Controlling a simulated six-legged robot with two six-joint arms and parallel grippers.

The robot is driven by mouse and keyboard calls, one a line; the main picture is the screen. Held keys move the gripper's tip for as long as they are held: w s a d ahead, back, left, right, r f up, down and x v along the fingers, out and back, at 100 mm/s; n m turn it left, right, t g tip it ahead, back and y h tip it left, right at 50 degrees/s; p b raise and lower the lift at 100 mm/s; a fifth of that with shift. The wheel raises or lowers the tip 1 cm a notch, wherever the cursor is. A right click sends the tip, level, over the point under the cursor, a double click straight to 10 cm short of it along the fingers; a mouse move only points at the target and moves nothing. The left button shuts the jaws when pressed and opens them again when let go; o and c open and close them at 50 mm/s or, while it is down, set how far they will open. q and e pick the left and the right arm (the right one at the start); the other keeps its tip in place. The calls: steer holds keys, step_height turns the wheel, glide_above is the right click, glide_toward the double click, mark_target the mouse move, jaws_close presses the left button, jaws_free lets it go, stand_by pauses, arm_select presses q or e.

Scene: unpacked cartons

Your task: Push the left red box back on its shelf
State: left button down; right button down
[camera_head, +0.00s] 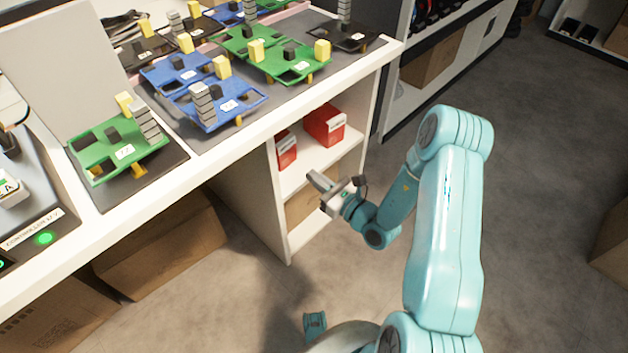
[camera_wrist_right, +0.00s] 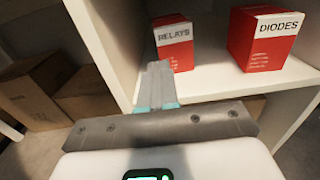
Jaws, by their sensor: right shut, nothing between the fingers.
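The left red box (camera_head: 286,151), with a white label strip, stands on the upper shelf under the bench, partly hidden by the left side panel. In the right wrist view this box (camera_wrist_right: 174,48) reads RELAYS. My right gripper (camera_head: 314,178) is shut and empty, in front of the shelf opening in the head view. In the wrist view its closed fingers (camera_wrist_right: 157,70) point toward the box's lower left corner, close to the side panel edge. Whether they touch the box cannot be told. My left gripper is not in view.
A second red box (camera_head: 325,124) stands right of the first; in the wrist view this box (camera_wrist_right: 265,40) reads DIODES. The white shelf board (camera_head: 307,163) has bare room in front. The side panel (camera_wrist_right: 105,45) bounds the opening at left. Circuit boards lie on the bench above.

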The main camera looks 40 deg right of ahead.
mark_target(281, 151)
steer(key=w+b, duration=0.1)
steer(key=w, duration=0.2)
steer(key=w+b, duration=0.1)
steer(key=w, duration=0.2)
steer(key=w+b, duration=0.1)
steer(key=w, duration=0.2)
steer(key=shift+w+a, duration=0.25)
steer(key=shift+a, duration=0.1)
steer(key=shift+w, duration=0.5)
